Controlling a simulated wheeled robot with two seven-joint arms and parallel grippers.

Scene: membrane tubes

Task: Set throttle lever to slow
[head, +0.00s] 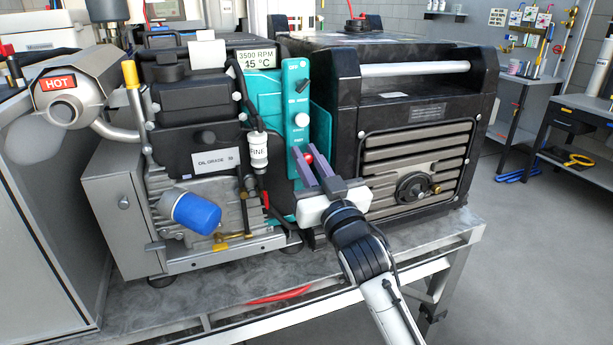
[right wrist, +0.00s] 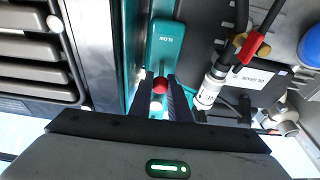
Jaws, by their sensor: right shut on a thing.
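The throttle lever has a red knob (head: 308,158) low on the narrow teal panel (head: 295,95) between the engine and the black generator. My right gripper (head: 307,164) reaches in from the lower right and is shut on this knob. In the right wrist view the red knob (right wrist: 160,86) sits between the two dark fingers (right wrist: 160,92). Above it there the teal panel (right wrist: 167,42) carries a small label that seems to read SLOW. The display (head: 257,58) reads 3500 RPM and about 45 °C. The lever's shaft is mostly hidden by the fingers. My left gripper is out of view.
A white filter (head: 258,150) stands just left of the panel. The pipe marked HOT (head: 58,84) is far left. A blue oil filter (head: 196,213) sticks out at the front.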

